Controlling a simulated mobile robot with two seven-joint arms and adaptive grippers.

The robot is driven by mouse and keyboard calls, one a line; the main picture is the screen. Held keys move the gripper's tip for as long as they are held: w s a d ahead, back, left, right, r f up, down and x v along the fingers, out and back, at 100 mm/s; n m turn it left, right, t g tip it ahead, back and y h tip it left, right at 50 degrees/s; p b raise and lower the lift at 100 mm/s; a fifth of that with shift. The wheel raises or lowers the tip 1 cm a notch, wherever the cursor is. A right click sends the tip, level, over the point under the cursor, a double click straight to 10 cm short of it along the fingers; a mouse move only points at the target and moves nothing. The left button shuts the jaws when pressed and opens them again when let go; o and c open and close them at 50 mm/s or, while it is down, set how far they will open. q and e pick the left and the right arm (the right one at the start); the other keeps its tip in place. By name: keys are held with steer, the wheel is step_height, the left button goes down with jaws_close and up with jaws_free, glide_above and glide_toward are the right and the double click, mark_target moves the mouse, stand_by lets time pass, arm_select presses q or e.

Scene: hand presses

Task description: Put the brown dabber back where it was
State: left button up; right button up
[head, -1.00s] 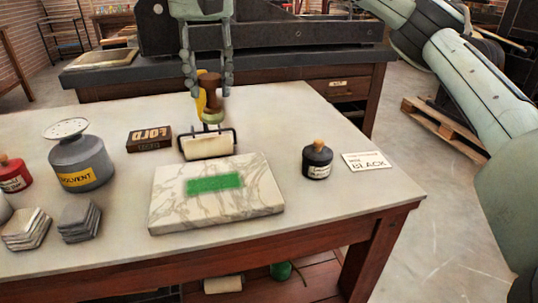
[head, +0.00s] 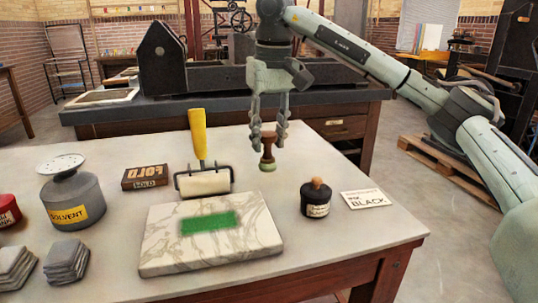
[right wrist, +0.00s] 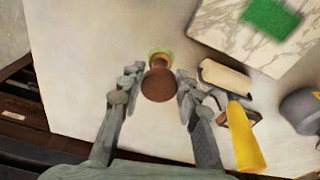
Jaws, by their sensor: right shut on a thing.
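The brown dabber (head: 268,148) has a brown wooden handle and a greenish pad at its lower end. My right gripper (head: 268,138) is shut on its handle and holds it upright, pad down, over the rear right part of the table (head: 345,255). Whether the pad touches the tabletop is hard to tell. In the right wrist view the dabber's round brown top (right wrist: 159,86) shows between the fingers (right wrist: 160,82), with a rim of the green pad beyond it. My left gripper is not in view.
A roller with a yellow handle (head: 198,135) stands left of the dabber. A marble slab (head: 160,240) with green ink lies in front. A black ink bottle (head: 316,199) and a card (head: 366,198) are to the right. A solvent can (head: 72,200) stands left.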

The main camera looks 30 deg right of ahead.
mark_target(269, 142)
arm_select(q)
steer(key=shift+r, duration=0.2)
arm_select(e)
steer(key=shift+f, duration=2.05)
steer(key=shift+f, duration=0.1)
steer(key=o, duration=1.1)
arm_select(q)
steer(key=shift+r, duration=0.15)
